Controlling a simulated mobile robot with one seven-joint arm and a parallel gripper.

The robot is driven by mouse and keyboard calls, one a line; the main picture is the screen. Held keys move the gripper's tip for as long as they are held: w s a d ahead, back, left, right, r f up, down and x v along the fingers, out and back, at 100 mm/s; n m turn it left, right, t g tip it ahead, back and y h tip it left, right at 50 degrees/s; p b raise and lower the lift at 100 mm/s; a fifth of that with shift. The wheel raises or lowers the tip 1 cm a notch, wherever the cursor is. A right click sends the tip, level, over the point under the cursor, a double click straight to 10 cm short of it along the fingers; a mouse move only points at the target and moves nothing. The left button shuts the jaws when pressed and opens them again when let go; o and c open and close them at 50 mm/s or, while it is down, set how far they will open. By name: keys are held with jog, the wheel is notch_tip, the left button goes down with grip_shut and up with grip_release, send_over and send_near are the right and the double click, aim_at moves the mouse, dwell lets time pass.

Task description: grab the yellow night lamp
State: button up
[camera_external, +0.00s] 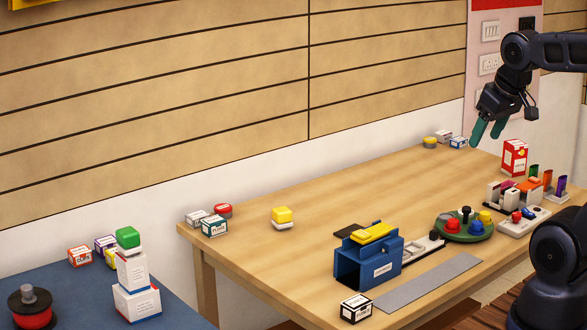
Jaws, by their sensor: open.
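A small object with a yellow block-like top (282,214) and a white base stands upright on the left part of the wooden table (330,215); it looks like the yellow night lamp. My gripper (485,138) is at the upper right, above the far right part of the table. Its two green fingers point down and are apart, with nothing between them. The lamp is far to the left of my gripper and lower in the picture. Nothing hides the lamp.
Small boxes (214,225) and a red round item (223,210) lie left of the lamp. A blue holder (369,262), a green round tray (449,232) and a red box (514,157) stand to the right. The table's middle is clear.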

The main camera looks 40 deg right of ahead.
jog(key=shift+o, duration=0.5)
jog(key=m+h, duration=0.1)
jog(key=m, duration=0.2)
send_over(282, 209)
jog(key=s, duration=0.3)
notch_tip(282, 209, down, 28)
jog(key=f, duration=0.1)
jog(key=shift+s+a+x, duration=0.1)
jog(key=shift+a+x, duration=0.05)
jog(key=shift+x, duration=1.6)
jog(key=shift+s+a+x, duration=0.1)
jog(key=shift+a+x, duration=0.05)
jog(key=shift+x, duration=1.6)
jog(key=shift+s+a+x, duration=0.1)
jog(key=shift+a+x, duration=0.05)
jog(key=shift+x, duration=1.6)
jog(key=shift+f, duration=0.1)
jog(key=c, duration=1.1)
